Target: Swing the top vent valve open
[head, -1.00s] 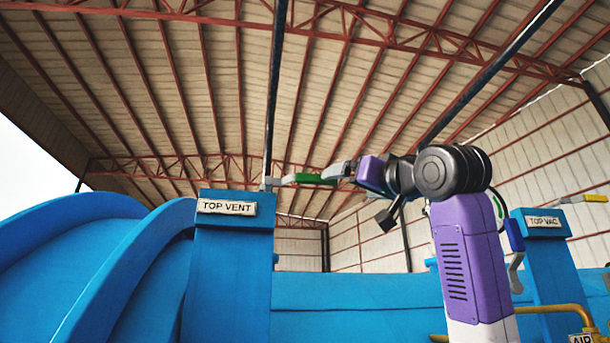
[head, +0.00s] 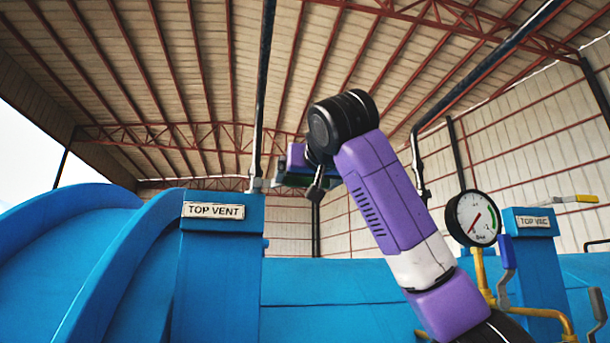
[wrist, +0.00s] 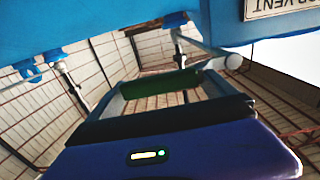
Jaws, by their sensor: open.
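The top vent valve sits at the top of the blue post labelled TOP VENT (head: 213,211), by the dark vertical pipe. Its pivot end (head: 256,184) shows in the head view, while most of its lever is hidden behind my arm. In the wrist view, the green handle (wrist: 175,83) lies across the gap between my gripper's fingers, and the pale lever (wrist: 207,50) shows beyond it. My gripper (wrist: 168,86) is open around the handle without closing on it; whether a finger touches it I cannot tell. In the head view, my gripper (head: 290,180) is small and partly hidden.
A pressure gauge (head: 473,218) stands on yellow pipework (head: 480,272) to the right of my arm. The post labelled TOP VAC (head: 533,221) has a yellow-ended lever (head: 575,199). The blue vessel (head: 340,285) runs behind. The dark vertical pipe (head: 267,80) rises beside the valve.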

